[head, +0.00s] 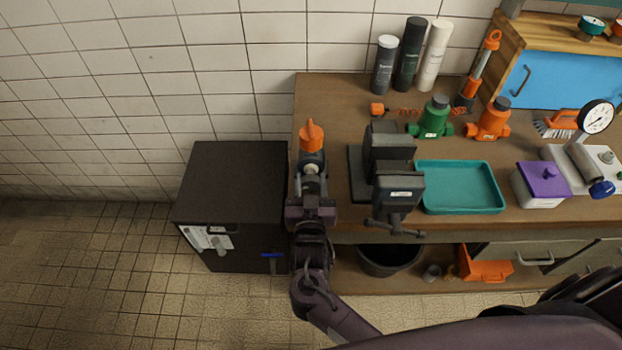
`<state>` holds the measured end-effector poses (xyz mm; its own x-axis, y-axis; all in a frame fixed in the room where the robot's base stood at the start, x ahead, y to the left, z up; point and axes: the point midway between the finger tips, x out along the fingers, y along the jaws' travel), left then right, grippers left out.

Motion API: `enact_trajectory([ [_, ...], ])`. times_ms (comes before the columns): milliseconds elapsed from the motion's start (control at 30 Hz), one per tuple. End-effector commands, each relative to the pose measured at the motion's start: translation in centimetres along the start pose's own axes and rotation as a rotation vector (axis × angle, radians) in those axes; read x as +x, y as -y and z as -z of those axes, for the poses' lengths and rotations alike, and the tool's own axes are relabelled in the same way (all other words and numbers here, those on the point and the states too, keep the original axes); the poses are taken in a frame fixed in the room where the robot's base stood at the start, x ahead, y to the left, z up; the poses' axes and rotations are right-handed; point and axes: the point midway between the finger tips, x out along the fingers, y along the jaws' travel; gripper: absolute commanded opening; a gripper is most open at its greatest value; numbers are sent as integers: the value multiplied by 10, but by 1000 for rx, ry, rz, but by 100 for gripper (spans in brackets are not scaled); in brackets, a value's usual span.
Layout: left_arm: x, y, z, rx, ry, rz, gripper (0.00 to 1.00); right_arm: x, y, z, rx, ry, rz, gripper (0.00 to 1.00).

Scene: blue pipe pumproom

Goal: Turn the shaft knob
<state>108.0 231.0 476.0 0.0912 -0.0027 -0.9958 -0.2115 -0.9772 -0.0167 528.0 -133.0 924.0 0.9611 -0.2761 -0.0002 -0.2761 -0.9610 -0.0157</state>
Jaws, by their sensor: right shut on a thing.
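A small grey fitting (313,158) with an orange handle (311,134) on top stands at the left end of the workbench. A pale round part, which looks like the shaft knob (311,169), shows at its near side. My right gripper (311,180) reaches up from below along the bench's left edge and is shut on this knob. The fingers hide part of the knob, so its turn angle cannot be read. My left gripper is not in view.
A dark cabinet (230,178) stands close left of my right arm. A grey vise (391,165) is close right, with a teal tray (460,187) beyond. Below the bench (340,92) is a black bucket (390,262). Tiled floor is clear at left.

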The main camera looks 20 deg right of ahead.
Motion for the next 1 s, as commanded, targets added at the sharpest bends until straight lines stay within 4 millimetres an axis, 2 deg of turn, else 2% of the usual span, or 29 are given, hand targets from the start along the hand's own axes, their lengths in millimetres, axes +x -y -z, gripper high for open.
enact_trajectory([
  [100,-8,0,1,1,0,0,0,0,0,3,-85,1,-1,18],
  [433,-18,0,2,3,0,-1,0,1,1,2,-251,-1,-1,18],
  [1000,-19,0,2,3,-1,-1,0,1,1,1,-296,-2,-1,18],
])
